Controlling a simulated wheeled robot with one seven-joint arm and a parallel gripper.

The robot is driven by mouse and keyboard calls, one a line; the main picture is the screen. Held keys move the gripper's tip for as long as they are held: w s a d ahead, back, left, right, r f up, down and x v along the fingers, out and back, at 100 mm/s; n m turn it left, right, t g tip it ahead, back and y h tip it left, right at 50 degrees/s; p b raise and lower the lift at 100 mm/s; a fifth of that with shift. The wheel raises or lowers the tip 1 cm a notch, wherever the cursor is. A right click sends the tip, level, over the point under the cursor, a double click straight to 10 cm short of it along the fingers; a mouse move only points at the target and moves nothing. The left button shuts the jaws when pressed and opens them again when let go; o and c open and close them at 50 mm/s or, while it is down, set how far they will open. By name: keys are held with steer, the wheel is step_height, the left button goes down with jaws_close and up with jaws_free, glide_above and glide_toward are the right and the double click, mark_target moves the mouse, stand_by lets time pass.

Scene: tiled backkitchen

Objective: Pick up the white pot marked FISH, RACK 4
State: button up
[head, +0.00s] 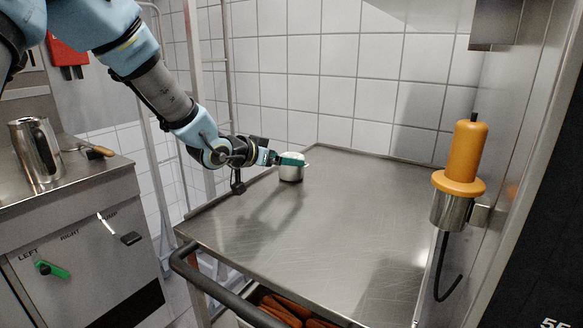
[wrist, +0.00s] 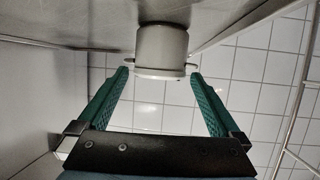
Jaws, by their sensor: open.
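A small pale pot (head: 290,175) stands upright near the back left of the steel trolley top (head: 330,235). Its marking is not legible in either view. In the wrist view, which is turned over, the pot (wrist: 162,47) is centred ahead of the fingers, with a small lug on each side near its rim. My gripper (head: 295,159) is at the pot's rim in the head view and partly covers it. In the wrist view my gripper (wrist: 158,76) is open, with one green finger on each side of the pot. I cannot tell whether the fingertips touch it.
A tiled wall (head: 335,85) closes the back. The trolley top right of the pot is clear.

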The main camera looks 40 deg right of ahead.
steer(key=x, duration=0.4)
steer(key=shift+f+p, duration=0.2)
steer(key=shift+p, duration=0.2)
steer(key=shift+c, duration=0.2)
steer(key=c, duration=1.4)
steer(key=shift+r, duration=0.1)
